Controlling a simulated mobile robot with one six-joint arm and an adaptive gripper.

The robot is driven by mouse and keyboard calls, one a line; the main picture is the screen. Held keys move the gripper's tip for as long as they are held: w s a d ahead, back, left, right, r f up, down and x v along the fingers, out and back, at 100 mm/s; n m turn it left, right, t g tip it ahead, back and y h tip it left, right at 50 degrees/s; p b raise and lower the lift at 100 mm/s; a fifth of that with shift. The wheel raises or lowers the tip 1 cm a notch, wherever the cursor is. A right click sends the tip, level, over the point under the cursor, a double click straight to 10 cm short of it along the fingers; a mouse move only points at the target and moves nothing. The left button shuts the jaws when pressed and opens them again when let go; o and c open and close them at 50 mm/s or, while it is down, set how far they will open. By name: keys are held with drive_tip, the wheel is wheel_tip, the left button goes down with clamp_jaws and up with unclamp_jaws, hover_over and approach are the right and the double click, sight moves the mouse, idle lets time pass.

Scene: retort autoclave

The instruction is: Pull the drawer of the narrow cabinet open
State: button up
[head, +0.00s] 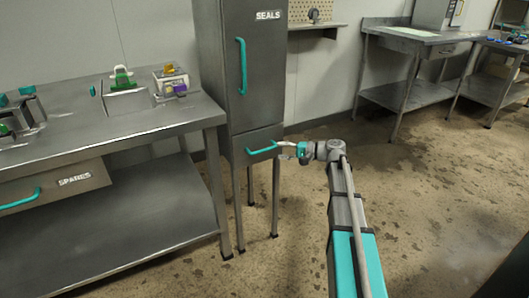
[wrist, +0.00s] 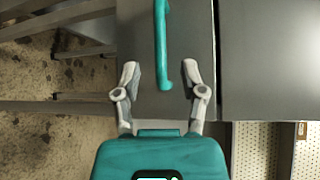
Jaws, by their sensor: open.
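The narrow grey cabinet (head: 240,65), labelled SEALS, stands on thin legs against the wall. Its drawer (head: 242,143) is below the tall door and looks shut, its front about level with the door. The drawer has a teal bar handle (head: 262,148). My gripper (head: 284,146) is at the right end of this handle. In the wrist view the teal handle (wrist: 163,40) runs down between the two spread fingers of my gripper (wrist: 160,68). The fingers are open and not closed on the bar. Whether a finger touches the drawer front (wrist: 135,35) is unclear.
A steel table (head: 100,115) with a SPARES drawer (head: 70,183) stands close at the left. The tall door has its own teal handle (head: 242,66). A bench (head: 410,32) stands at the back right. The floor (head: 430,190) right of the cabinet is clear.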

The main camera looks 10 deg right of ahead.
sight(265, 150)
drive_tip(key=shift+b+x, duration=0.45)
drive_tip(key=shift+x, duration=3)
clamp_jaws()
